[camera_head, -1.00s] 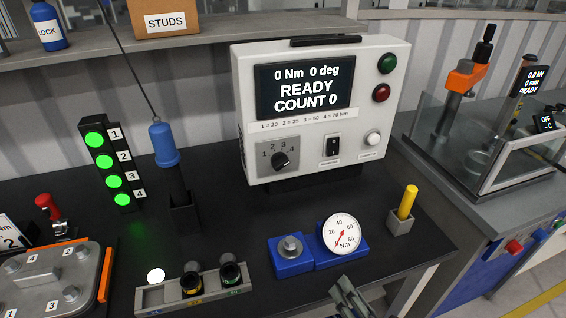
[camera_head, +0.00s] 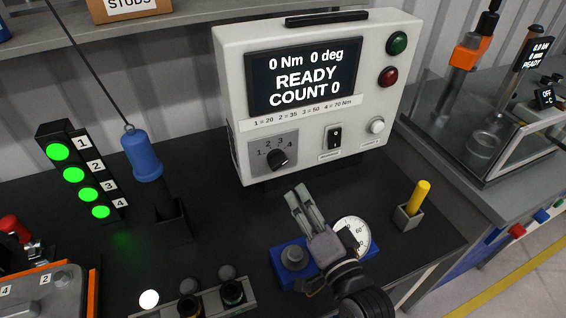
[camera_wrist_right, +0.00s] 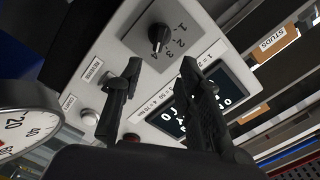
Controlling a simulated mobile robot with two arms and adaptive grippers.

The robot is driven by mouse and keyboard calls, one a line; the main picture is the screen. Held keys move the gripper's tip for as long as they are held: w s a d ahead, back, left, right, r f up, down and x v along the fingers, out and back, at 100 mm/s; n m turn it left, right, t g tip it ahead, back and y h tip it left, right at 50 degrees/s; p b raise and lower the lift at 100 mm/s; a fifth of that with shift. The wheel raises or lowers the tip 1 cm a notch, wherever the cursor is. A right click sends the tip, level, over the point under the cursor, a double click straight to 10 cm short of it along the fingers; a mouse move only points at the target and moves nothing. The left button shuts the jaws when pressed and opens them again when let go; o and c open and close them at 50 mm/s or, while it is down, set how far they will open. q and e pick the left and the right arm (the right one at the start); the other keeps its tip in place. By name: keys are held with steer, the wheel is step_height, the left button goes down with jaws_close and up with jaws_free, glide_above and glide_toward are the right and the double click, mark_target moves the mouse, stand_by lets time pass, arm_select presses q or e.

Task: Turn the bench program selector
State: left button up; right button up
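The program selector (camera_head: 278,158) is a black knob on a grey plate marked 1 to 4, low on the left of the white controller box (camera_head: 212,100). Its screen (camera_head: 303,78) reads 0 Nm, 0 deg, READY, COUNT 0. My right gripper (camera_head: 299,196) is in front of and below the knob, apart from it, pointing up toward the box. In the right wrist view the knob (camera_wrist_right: 158,34) is beyond the fingertips, and the two fingers (camera_wrist_right: 160,72) are spread with nothing between them. My left gripper is out of view.
A round gauge with a blue base (camera_head: 352,234) lies under my right arm. A rocker switch (camera_head: 333,137) and a white button (camera_head: 376,126) sit right of the selector. A blue hanging tool (camera_head: 142,155) stands at left, and a yellow stick (camera_head: 418,195) at right.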

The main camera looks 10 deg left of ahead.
mark_target(282, 165)
steer(key=p+x, duration=0.1)
steer(key=x, duration=0.9)
steer(key=shift+w+a, duration=0.4)
steer(key=shift+w, duration=0.15)
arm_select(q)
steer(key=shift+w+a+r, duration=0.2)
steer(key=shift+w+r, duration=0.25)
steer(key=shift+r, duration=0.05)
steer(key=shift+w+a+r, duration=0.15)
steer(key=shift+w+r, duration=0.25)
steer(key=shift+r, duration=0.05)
arm_select(e)
steer(key=shift+f, duration=0.1)
jaws_close()
